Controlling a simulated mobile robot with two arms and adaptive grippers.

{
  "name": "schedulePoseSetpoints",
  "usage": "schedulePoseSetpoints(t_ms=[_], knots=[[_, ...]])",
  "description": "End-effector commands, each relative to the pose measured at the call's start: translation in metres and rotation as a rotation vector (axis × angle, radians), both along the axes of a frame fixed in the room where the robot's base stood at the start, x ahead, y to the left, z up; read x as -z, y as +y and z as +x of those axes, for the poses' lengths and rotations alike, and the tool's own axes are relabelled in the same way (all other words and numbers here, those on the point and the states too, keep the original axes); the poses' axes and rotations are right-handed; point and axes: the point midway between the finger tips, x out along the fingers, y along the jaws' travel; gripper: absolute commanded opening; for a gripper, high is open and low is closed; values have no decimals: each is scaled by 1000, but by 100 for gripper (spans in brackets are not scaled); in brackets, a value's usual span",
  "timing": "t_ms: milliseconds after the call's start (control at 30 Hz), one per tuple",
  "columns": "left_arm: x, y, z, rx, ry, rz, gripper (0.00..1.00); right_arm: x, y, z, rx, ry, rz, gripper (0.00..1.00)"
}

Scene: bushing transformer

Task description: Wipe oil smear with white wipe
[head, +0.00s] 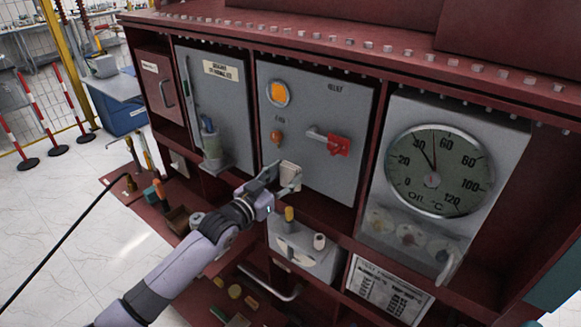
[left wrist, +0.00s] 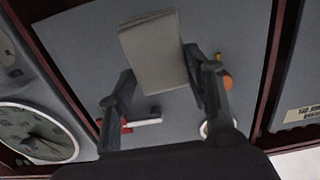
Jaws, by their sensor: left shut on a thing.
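My left gripper (head: 277,185) is shut on a white wipe (head: 291,174), in front of the lower part of the grey RELIEF panel (head: 345,95). In the left wrist view the wipe (left wrist: 152,50) is a pale, folded block between the two fingers, with the grey panel behind it. I cannot tell whether the wipe touches the panel. I cannot make out an oil smear in either view; the wipe and gripper cover part of the panel. My right gripper is not in view.
A large dial gauge (head: 438,170) is to the right. A grey box (head: 305,254) sits below. Small items lie on the red lower shelf.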

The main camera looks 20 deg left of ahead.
Motion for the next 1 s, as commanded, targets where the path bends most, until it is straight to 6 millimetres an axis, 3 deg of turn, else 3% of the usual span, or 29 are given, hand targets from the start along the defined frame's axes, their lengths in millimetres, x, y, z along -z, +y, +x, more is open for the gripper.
schedulePoseSetpoints(t_ms=[200, 533, 700, 1000], knots=[[-2, 5, -13, 1, -1, 1, 24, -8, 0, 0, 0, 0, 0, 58], [-1, 5, -15, 1, -1, 0, 24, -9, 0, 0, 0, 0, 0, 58], [-2, 10, -29, 0, 2, 1, 24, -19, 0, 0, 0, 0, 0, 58], [-1, 15, -42, 1, -1, 0, 24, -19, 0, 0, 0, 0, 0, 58]])
